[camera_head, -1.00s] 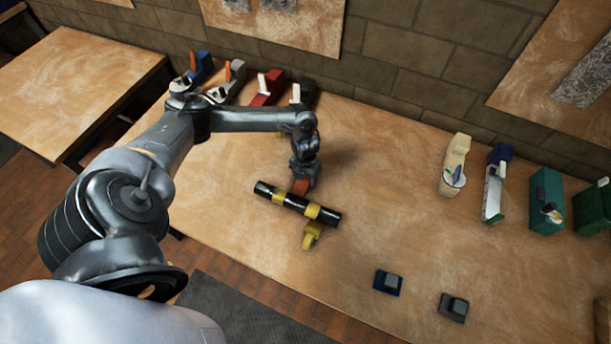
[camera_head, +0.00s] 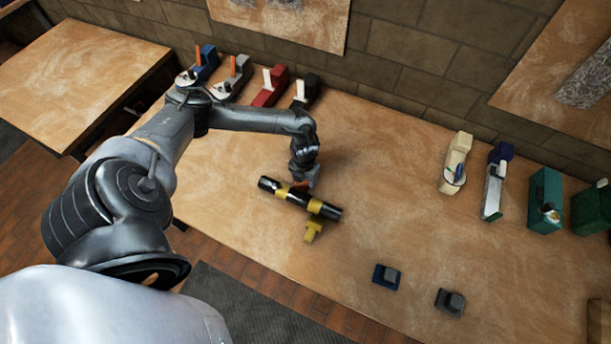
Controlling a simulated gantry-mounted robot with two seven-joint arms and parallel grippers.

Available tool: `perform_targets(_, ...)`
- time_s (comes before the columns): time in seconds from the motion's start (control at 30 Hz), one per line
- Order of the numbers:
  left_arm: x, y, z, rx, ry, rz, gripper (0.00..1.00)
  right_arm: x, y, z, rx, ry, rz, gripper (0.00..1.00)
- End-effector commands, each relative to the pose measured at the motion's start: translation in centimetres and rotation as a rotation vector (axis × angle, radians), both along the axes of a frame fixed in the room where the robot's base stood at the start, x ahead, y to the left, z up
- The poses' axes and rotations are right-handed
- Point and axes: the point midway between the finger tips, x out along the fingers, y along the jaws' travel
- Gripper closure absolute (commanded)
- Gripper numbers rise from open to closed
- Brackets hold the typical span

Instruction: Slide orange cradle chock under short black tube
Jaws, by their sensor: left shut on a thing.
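The short black tube (camera_head: 329,210) with yellow bands lies across the middle of the table, slanting down to the right. The orange cradle chock (camera_head: 301,184) shows as a small orange patch at the tube's far side, mostly hidden by the tube and my gripper. My left gripper (camera_head: 303,178) points down just behind the tube, shut on the orange chock. I cannot tell whether the chock touches the tube. A yellow chock (camera_head: 312,231) sits at the tube's near side. My right gripper is not in view.
Blue (camera_head: 387,276) and grey (camera_head: 450,302) blocks lie at the table's front right. Several coloured tool-like units stand along the back left, including a red one (camera_head: 270,86), and at the right, including a teal one (camera_head: 545,200).

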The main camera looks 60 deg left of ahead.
Motion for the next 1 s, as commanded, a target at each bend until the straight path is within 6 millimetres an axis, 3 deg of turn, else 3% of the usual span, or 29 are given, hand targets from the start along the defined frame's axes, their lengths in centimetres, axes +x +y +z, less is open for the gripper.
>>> perform_targets(0.47, -0.39, -0.32, 0.03, -0.001, -0.001, 0.000, 0.76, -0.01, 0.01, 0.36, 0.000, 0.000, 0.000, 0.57)
perform_targets(0.5, -0.39, -0.32, 0.03, -0.001, -0.001, 0.000, 0.40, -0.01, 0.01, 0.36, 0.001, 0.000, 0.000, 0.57)
perform_targets(0.67, -0.39, -0.32, 0.03, -0.001, -0.001, 0.000, 0.15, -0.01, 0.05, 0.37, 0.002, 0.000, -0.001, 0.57)
perform_targets(1.0, -0.37, -0.31, 0.19, -0.001, -0.001, 0.000, 0.13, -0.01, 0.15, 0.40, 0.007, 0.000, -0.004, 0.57)
